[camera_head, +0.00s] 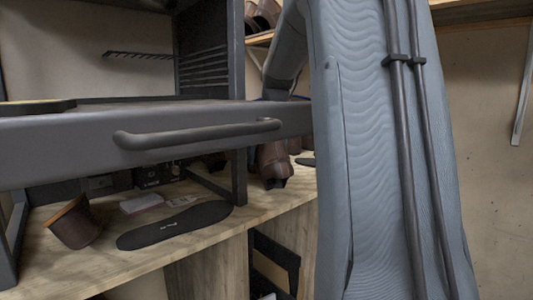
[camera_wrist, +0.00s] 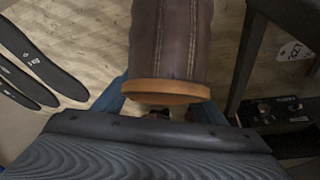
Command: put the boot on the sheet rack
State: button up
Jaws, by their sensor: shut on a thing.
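A dark brown leather boot (camera_wrist: 172,45) with a tan rim fills the top middle of the wrist view. My gripper (camera_wrist: 158,112) is shut on it near this rim, with a blue finger showing on each side. In the head view, a brown boot (camera_head: 273,163) shows just below the grey bar, above or at the bench; it appears to be the held one. My gripper is hidden there behind the bar and my arm. I cannot surely tell which structure is the sheet rack; a dark slatted frame (camera_head: 207,62) stands behind the bar.
A grey bar with a handle (camera_head: 195,134) crosses the left foreground. On the wooden bench (camera_head: 105,262) lie a black insole (camera_head: 174,224) and a brown cup-like piece (camera_head: 74,222). The wrist view shows several black insoles (camera_wrist: 42,62) and a black box (camera_wrist: 282,112).

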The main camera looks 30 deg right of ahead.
jog(key=o, duration=1.3)
jog(key=shift+f, duration=0.1)
jog(key=shift+o, duration=0.2)
jog(key=b+v, duration=0.2)
jog(key=v, duration=1)
